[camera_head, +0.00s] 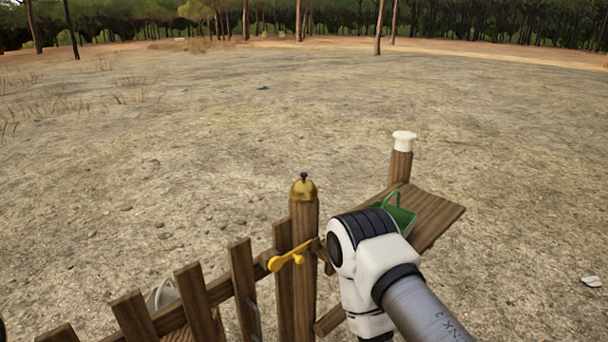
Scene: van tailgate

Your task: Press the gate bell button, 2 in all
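A brass bell (304,190) with a small dark button on top sits on a wooden gate post (304,255) near the middle of the view. Nothing touches the button. My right arm comes in from the lower right and its wrist hangs just right of the post, below the bell's height. The fingers of my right gripper are below the picture's edge. My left gripper is not in view.
A yellow latch (287,258) joins the wooden picket gate (245,285) to the post. Right of it, a wooden shelf (436,212) holds a green object (402,216), partly behind my arm. A white-capped post (403,160) stands behind. A grey metal object (163,294) shows behind the pickets.

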